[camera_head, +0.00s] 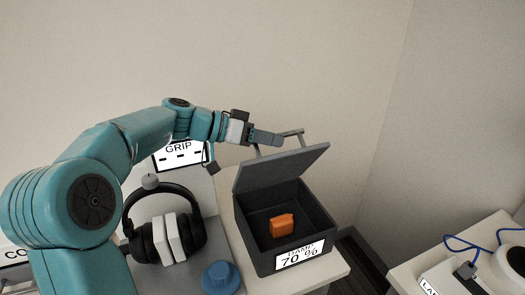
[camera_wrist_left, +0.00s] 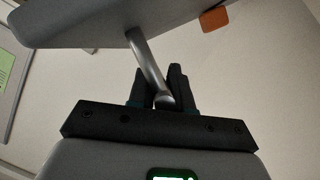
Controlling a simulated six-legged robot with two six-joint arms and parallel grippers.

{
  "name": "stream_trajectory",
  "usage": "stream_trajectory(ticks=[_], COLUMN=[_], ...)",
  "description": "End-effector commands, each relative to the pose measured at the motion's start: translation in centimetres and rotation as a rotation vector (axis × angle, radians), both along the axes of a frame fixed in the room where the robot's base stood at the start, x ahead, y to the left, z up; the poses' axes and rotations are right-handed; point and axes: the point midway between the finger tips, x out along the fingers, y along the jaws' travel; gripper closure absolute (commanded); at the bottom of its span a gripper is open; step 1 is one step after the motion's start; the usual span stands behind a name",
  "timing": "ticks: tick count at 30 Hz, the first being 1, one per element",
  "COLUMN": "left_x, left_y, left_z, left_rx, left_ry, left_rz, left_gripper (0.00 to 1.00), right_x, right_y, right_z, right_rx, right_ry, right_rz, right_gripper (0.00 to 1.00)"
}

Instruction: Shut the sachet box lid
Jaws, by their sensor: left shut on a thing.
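The sachet box (camera_head: 290,235) is a dark grey open box on the pale table, with a white "70 %" label on its front. Its grey lid (camera_head: 282,168) stands tilted open above the box. A bar handle (camera_head: 291,133) sits on the lid's outer side. My left gripper (camera_head: 280,139) is shut on this handle, behind the lid. In the left wrist view the fingers (camera_wrist_left: 166,88) close at the metal handle (camera_wrist_left: 147,55), below the lid (camera_wrist_left: 110,20). An orange sachet (camera_head: 282,225) lies inside the box. My right gripper is not in view.
Headphones (camera_head: 168,235) hang on a stand left of the box, with a blue knob-like object (camera_head: 220,276) in front. A "GRIP" panel (camera_head: 179,155) stands behind. Another table (camera_head: 420,270) with a blue cable is at right, across a gap.

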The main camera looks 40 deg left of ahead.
Motion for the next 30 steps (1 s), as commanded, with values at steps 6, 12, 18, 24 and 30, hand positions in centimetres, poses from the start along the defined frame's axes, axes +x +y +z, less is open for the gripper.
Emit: stream_trajectory(ticks=[6,12,18,24,30], left_x=[-1.1,-2.1,-2.8,-3.2,-3.4], left_y=[-2.3,-4.0,-5.2,-5.8,-5.9], left_z=[-2.2,-2.9,-3.5,-3.8,-3.8], left_rx=[0.134,0.243,0.322,0.363,0.378], left_ry=[-0.075,-0.13,-0.169,-0.189,-0.194], left_rz=[-0.002,-0.001,-0.002,-0.001,0.0], left_gripper=[1.0,1.0,1.0,1.0,1.0], right_x=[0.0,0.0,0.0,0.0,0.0], right_y=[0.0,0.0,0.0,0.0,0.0], right_z=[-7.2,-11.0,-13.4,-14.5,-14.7], right_rx=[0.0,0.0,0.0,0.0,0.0], right_ry=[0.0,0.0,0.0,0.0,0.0], right_rz=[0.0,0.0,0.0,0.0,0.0], right_gripper=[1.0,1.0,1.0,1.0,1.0])
